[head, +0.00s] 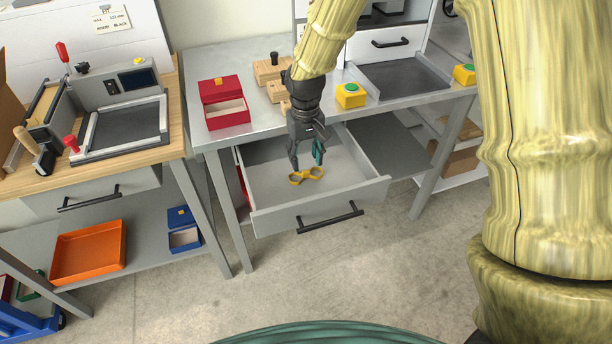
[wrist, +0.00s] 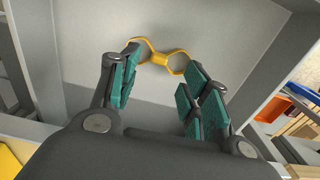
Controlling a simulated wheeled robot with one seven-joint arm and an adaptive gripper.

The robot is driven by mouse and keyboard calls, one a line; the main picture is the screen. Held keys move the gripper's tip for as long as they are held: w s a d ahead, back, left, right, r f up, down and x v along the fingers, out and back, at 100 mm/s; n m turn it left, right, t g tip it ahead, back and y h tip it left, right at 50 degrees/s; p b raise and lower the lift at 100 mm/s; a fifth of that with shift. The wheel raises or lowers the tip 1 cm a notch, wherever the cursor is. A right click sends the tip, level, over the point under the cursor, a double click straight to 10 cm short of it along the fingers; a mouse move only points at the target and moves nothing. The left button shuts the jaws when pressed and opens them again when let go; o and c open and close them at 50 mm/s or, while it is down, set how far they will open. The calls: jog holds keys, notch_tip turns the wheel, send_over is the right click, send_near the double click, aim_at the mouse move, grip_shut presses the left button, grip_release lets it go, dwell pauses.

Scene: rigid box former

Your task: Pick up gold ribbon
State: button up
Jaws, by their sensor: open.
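The gold ribbon (head: 306,176) is a small yellow-gold bow shape lying on the floor of the open grey drawer (head: 270,222). In the wrist view the gold ribbon (wrist: 160,57) shows two open loops joined at a narrow middle. My gripper (head: 306,162) points down into the drawer, just above the ribbon in the head view. In the wrist view my gripper (wrist: 160,85) is open, with its teal-padded fingers apart and nothing between them. The ribbon shows beyond the fingertips there. I cannot tell the exact height gap between the fingertips and the ribbon.
The drawer's walls stand around my gripper, its front with a black handle (head: 330,217). On the table above are an open red box (head: 224,103), wooden blocks (head: 270,70) and a yellow button box (head: 350,96). A wooden-topped bench with a machine stands left.

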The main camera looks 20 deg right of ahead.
aim_at(306, 171)
jog(key=shift+d+f, duration=0.1)
jog(key=shift+f, duration=2.4)
jog(key=shift+c, duration=0.4)
jog(key=c, duration=0.7)
